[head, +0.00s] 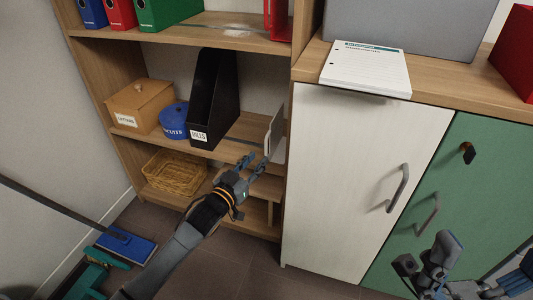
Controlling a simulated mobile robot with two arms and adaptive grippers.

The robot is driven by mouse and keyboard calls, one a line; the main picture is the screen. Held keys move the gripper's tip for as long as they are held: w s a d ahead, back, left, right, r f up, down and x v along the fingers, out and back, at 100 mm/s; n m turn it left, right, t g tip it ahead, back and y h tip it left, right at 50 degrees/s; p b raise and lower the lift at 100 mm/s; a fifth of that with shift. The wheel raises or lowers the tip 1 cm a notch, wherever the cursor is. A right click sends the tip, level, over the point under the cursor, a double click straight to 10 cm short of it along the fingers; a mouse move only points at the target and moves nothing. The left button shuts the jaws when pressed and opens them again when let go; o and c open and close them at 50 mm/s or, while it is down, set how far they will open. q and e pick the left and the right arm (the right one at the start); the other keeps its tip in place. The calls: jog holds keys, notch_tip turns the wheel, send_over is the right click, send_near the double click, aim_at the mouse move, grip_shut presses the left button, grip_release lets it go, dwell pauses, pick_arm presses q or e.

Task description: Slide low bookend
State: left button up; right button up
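A grey metal bookend (275,133) stands upright at the right end of the middle shelf, beside the cabinet side. My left gripper (255,165) is just in front of that shelf, below and slightly left of the bookend. Its two fingers are apart with nothing visible between them. I cannot tell whether a fingertip touches the bookend. My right gripper (436,262) hangs low at the bottom right, in front of the green door, and its finger opening is unclear.
The middle shelf holds a black magazine file (215,95), a blue tin (174,120) and a wooden box (142,105). A wicker basket (174,173) sits below. A white cabinet door (340,180) stands right.

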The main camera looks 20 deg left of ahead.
aim_at(266, 150)
pick_arm(q)
jog(key=b+x, duration=0.2)
jog(key=x, duration=0.4)
jog(key=shift+w+d, duration=0.1)
jog(key=shift+w, duration=0.15)
grip_shut()
